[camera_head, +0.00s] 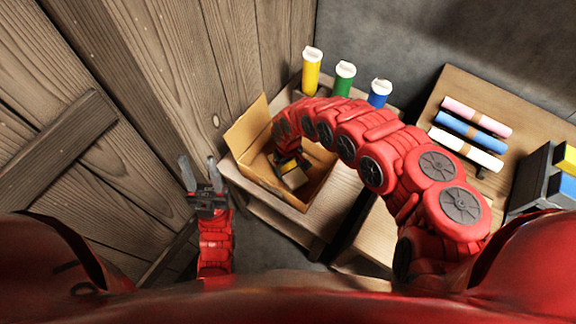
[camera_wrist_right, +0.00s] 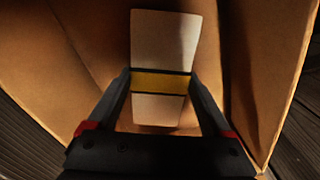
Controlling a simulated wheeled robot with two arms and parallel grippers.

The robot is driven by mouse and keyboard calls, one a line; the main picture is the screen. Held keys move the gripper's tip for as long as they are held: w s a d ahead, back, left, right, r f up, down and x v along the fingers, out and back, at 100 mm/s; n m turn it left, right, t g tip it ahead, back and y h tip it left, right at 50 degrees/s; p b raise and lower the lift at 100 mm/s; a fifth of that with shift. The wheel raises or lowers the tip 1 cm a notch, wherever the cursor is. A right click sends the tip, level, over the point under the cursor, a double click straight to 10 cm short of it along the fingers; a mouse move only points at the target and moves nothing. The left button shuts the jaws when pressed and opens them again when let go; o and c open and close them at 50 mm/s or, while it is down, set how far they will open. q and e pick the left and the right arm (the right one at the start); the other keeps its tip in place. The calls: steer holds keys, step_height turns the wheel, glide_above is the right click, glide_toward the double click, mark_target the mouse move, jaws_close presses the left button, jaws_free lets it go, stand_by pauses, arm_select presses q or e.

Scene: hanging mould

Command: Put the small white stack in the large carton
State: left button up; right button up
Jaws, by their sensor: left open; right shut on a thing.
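The large carton (camera_head: 249,128) stands open on a wooden bench in the head view, its brown walls filling much of the right wrist view (camera_wrist_right: 265,75). My right gripper (camera_head: 288,163) reaches down inside it. In the right wrist view my right gripper (camera_wrist_right: 160,82) is shut on the small white stack (camera_wrist_right: 160,38), which has a yellow band across it. The stack also shows low inside the carton in the head view (camera_head: 295,179). I cannot tell whether it touches the carton floor. My left gripper (camera_head: 198,166) is open and empty, left of the carton.
Yellow (camera_head: 311,72), green (camera_head: 343,82) and blue (camera_head: 379,94) canisters stand behind the carton. Pink, blue and white rolls (camera_head: 470,132) lie on a table to the right, near a dark rack (camera_head: 533,180). A wooden wall (camera_head: 150,80) rises close on the left.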

steer(key=o, duration=1.3)
steer(key=shift+o, duration=0.2)
steer(key=shift+r+p, duration=0.25)
steer(key=shift+p, duration=0.05)
steer(key=shift+w+r, duration=0.1)
steer(key=shift+r, duration=0.25)
step_height(320, 180, up, 11)
steer(key=p, duration=0.1)
steer(key=shift+p, duration=0.3)
steer(key=shift+r, duration=0.15)
